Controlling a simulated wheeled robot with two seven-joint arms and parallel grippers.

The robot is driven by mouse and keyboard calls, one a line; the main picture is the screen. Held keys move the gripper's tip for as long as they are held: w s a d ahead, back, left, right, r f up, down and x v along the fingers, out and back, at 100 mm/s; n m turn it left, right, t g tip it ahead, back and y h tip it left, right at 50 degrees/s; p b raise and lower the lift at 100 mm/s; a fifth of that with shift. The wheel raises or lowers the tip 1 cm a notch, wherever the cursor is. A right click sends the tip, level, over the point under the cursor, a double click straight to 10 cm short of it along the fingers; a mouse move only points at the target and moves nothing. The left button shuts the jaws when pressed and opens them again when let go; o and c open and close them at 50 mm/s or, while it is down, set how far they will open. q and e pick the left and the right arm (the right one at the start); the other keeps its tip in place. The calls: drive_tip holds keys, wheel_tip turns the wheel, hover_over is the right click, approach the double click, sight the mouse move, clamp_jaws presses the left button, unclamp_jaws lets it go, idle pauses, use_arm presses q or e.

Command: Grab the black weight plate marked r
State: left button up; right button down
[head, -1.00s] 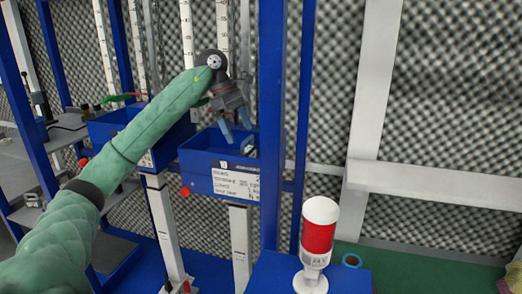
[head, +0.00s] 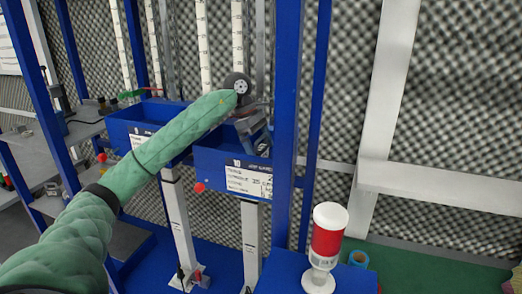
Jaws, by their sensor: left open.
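My left gripper (head: 252,138) is open at the end of the green-sleeved arm, pointing down into the blue bin (head: 216,164) with a white label on its front. A small dark object with a pale patch (head: 263,148) shows inside the bin, at its right end, close beside the fingers. It may be the black weight plate, but no letter can be read on it. The bin's front wall hides its lower part and most of the bin's inside. I cannot tell whether the fingers touch it. My right gripper is not in view.
A second blue bin (head: 119,125) hangs to the left. A blue upright post (head: 287,130) stands close to the right of the gripper.

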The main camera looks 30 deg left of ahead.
use_arm(q)
drive_tip(key=shift+f, duration=0.25)
drive_tip(key=c, duration=1.4)
drive_tip(key=shift+r, duration=0.1)
drive_tip(key=c, duration=0.3)
drive_tip(key=shift+r, duration=0.1)
